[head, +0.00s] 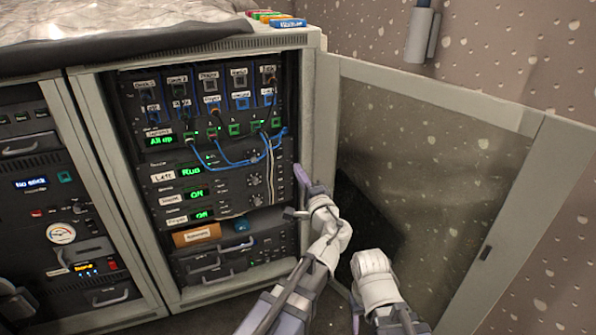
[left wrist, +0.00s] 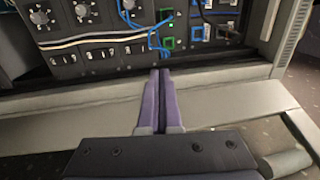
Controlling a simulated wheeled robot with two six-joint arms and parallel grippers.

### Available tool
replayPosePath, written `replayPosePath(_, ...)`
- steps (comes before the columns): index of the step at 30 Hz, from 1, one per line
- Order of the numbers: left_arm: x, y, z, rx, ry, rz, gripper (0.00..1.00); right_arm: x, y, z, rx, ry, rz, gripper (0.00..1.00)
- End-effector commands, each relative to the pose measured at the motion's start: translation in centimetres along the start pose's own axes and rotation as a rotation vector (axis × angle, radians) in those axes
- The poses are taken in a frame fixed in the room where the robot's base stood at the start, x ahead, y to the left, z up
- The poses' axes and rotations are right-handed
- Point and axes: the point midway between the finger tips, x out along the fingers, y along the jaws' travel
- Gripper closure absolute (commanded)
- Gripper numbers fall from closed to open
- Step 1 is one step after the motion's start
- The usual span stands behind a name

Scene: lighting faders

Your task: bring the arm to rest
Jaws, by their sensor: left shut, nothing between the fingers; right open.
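My left gripper (head: 300,178) is at the right edge of the open rack cabinet (head: 312,120), in front of its frame. In the left wrist view its two purple fingers (left wrist: 160,75) lie together with nothing between them. Their tips point toward the rack panel with knobs, green-lit ports and blue cables; I cannot tell whether they touch anything. My left arm comes up from the bottom middle.
The cabinet door (head: 430,165) stands open to the right of my arms. Blue cables (head: 225,155) hang across the rack front. Another rack (head: 60,210) stands left. Coloured blocks (head: 289,23) lie on top.

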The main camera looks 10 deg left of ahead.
Motion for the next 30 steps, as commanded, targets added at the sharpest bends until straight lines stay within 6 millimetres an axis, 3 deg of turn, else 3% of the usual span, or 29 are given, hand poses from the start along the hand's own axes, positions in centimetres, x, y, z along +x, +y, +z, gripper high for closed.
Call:
replayPosePath(8, -0.3, 0.4, 0.9, -0.037, -0.031, 0.048, 1.00, -0.6, 0.1, 0.0, -0.001, 0.000, 0.000, 0.50)
replayPosePath(14, -3.2, 4.4, 4.7, -0.211, -0.209, 0.344, 1.00, -3.2, 0.3, 0.2, -0.004, 0.000, 0.001, 0.50)
replayPosePath(17, -6.4, 7.3, 6.2, -0.291, -0.314, 0.553, 1.00, -4.5, 0.5, 0.2, -0.006, -0.001, 0.001, 0.50)
replayPosePath(21, -12.3, 10.7, 7.1, -0.365, -0.436, 0.855, 1.00, -6.1, 0.7, 0.3, -0.009, -0.001, 0.002, 0.50)
replayPosePath(25, -17.6, 12.2, 6.9, -0.394, -0.508, 1.095, 1.00, -7.2, 0.8, 0.4, -0.011, -0.001, 0.002, 0.50)
replayPosePath(30, -23.7, 12.5, 6.4, -0.400, -0.562, 1.351, 1.00, -8.4, 0.9, 0.5, -0.012, -0.001, 0.002, 0.50)
